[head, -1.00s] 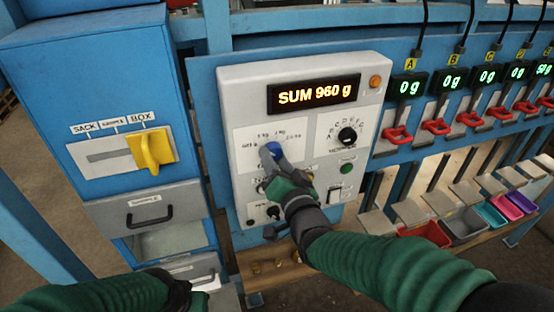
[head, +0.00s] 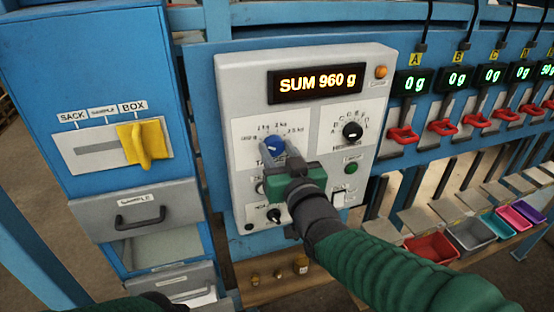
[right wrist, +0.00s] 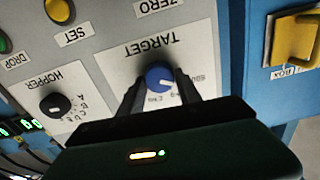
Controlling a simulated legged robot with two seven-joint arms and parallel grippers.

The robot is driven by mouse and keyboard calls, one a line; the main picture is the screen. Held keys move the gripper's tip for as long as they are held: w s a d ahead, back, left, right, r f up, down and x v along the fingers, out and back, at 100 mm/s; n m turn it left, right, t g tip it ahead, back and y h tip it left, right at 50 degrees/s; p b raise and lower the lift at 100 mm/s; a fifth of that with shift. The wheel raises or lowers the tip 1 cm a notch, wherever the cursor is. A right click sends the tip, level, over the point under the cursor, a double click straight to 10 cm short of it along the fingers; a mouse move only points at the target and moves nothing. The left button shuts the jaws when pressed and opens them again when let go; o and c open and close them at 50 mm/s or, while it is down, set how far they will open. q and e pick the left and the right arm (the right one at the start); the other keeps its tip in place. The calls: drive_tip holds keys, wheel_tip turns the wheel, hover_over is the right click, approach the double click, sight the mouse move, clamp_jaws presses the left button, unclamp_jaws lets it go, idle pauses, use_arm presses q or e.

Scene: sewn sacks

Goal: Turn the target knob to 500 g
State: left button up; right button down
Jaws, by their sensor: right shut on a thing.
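The target knob is blue and round (head: 274,145) on the grey control panel (head: 232,85), below labels from 500 g at the left to 2.5 kg at the right. My right gripper (head: 275,157) has its fingers on the knob. In the right wrist view the panel is upside down, and the blue knob (right wrist: 158,76) sits between my two dark fingers (right wrist: 158,92). Its white mark faces right there, toward the 500 g and 1 kg labels; the exact setting is too small to tell. The display (head: 315,84) reads SUM 960 g. My left gripper is out of view.
A black hopper knob (head: 352,131) and a green button (head: 351,168) sit right of the target knob. A yellow lever (head: 143,145) stands at BOX on the blue cabinet at the left. Red levers (head: 403,134) and coloured bins (head: 432,247) line the right.

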drive_tip(key=shift+f+n, duration=0.2)
drive_tip(key=shift+n, duration=0.2)
drive_tip(key=shift+f, duration=0.1)
drive_tip(key=c, duration=0.8)
unclamp_jaws()
drive_tip(key=shift+c, duration=0.2)
